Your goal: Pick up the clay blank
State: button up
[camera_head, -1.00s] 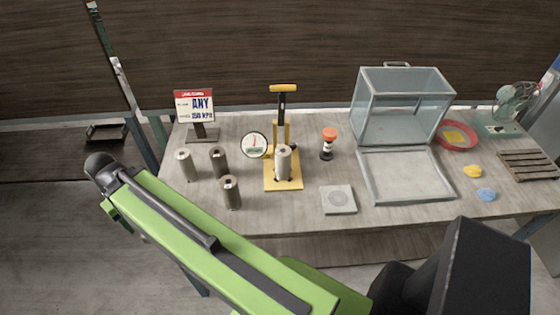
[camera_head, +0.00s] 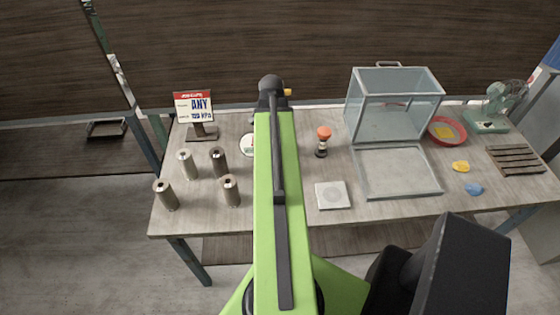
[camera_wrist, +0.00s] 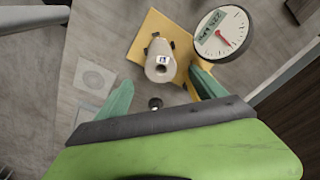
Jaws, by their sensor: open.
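In the wrist view a pale grey cylinder (camera_wrist: 160,62), which looks like the clay blank, stands on a yellow base plate (camera_wrist: 150,28). I cannot tell the exact gap. In the head view my arm hides this cylinder and most of the yellow press. Several similar cylinders stand at the table's left, one pale (camera_head: 186,164) and one dark (camera_head: 218,162).
A round dial gauge (camera_wrist: 222,34) is close to the right finger. A square tile (camera_head: 333,195) lies right of my arm, with an orange-topped object (camera_head: 323,141) behind it. A glass box (camera_head: 396,103), a sign (camera_head: 194,107) and a fan (camera_head: 503,100) stand towards the back.

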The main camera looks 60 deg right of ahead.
jog(key=f+b, duration=0.3)
jog(key=f, duration=0.1)
jog(key=d+f+b, duration=0.1)
jog(key=f+b, duration=0.6)
jog(key=b, duration=0.1)
jog(key=shift+d+f, duration=0.15)
jog(key=shift+f, duration=0.25)
jog(key=shift+r, duration=0.2)
jog(key=shift+c, duration=0.2)
grip_shut()
